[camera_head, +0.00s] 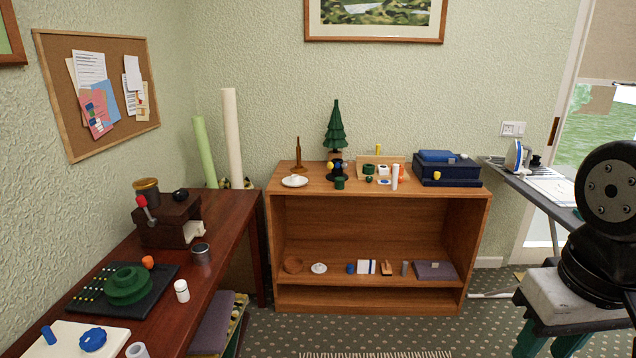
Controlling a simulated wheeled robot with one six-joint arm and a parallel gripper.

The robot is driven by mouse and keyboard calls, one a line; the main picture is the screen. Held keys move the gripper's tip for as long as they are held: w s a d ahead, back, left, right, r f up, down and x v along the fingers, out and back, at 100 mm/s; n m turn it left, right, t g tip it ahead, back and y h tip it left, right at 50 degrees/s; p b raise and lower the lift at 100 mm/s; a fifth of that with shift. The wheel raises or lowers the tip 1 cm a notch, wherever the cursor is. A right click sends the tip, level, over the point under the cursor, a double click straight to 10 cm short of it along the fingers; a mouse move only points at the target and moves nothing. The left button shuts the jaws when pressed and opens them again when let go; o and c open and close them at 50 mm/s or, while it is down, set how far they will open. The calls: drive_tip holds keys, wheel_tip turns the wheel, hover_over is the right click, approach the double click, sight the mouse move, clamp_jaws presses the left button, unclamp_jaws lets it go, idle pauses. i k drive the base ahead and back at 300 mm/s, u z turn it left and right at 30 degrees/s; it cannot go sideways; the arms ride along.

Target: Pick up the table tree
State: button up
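The table tree (335,127) is a small dark green tiered tree. It stands upright at the back of the top of a low wooden shelf unit (375,215), against the wall. Its base is partly hidden by a small dark object with yellow and blue balls (337,169) in front of it. My gripper is not visible. Only black links of my arm show at the right edge, well apart from the tree.
A green pot (340,183) is in front, with a wooden box (381,160) to the right. A cluttered desk (226,230) is left, an ironing board (540,185) right. Patterned carpet lies in front.

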sight(335, 134)
drive_tip(key=i, duration=3.3)
drive_tip(key=u, duration=0.05)
